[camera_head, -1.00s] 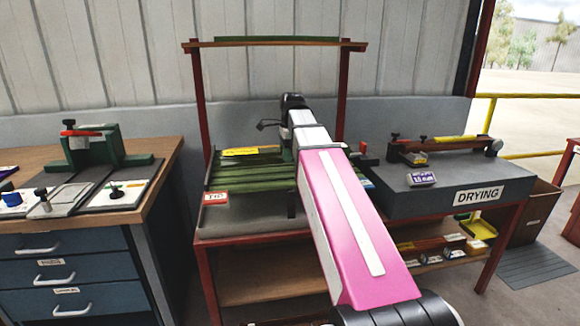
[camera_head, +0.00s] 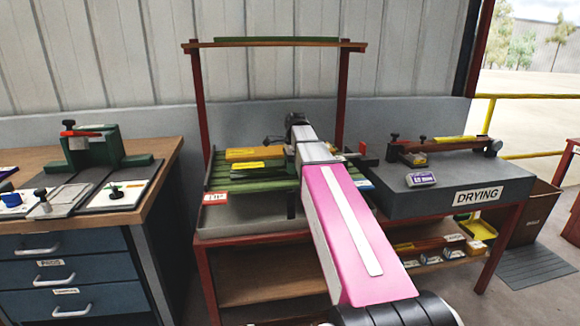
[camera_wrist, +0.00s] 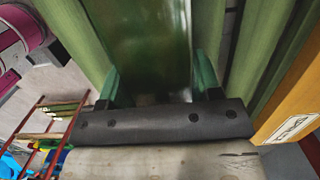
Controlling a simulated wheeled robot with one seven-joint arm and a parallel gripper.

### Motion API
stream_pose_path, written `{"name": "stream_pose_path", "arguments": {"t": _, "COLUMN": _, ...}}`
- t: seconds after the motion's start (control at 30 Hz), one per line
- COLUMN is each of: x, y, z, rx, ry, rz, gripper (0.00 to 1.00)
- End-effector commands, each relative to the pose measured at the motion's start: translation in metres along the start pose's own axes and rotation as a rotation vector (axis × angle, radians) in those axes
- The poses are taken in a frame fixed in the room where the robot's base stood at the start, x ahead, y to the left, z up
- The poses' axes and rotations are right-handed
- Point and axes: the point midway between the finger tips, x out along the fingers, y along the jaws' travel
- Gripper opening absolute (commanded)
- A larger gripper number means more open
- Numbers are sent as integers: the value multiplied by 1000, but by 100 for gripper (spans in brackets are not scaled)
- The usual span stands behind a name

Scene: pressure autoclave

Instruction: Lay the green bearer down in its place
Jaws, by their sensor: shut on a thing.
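My gripper (camera_wrist: 155,82) is shut on a green bearer (camera_wrist: 145,35), which runs away from me between its two green fingers. There a green bar with a yellow label (camera_head: 236,165), which looks like the held bearer, lies level across the top of the green bars (camera_head: 235,186) on the red-framed stand. I cannot tell whether it touches them. In the wrist view other green bars (camera_wrist: 232,60) lie on both sides of the held one, roughly parallel to it.
An orange bar (camera_head: 255,153) lies behind the labelled bar; an orange bar (camera_wrist: 290,108) is close on the right in the wrist view. A red post frame with a top shelf (camera_head: 275,43) rises behind. The grey drying table (camera_head: 440,194) is right, a workbench (camera_head: 50,213) left.

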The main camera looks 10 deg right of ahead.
Motion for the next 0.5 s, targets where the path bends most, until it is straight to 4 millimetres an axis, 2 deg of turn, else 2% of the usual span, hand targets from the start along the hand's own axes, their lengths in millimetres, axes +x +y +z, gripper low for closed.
{"name": "stream_pose_path", "arguments": {"t": 0.33, "x": 2, "y": 0, "z": 0, "rx": 0, "ry": 0, "rz": -1, "gripper": 11}}
{"name": "stream_pose_path", "arguments": {"t": 0.37, "x": 2, "y": 0, "z": 0, "rx": 0, "ry": 0, "rz": 0, "gripper": 62}}
{"name": "stream_pose_path", "arguments": {"t": 0.43, "x": 2, "y": 0, "z": 0, "rx": 0, "ry": 0, "rz": -1, "gripper": 84}}
{"name": "stream_pose_path", "arguments": {"t": 0.5, "x": 2, "y": 0, "z": 0, "rx": 0, "ry": 0, "rz": -1, "gripper": 84}}
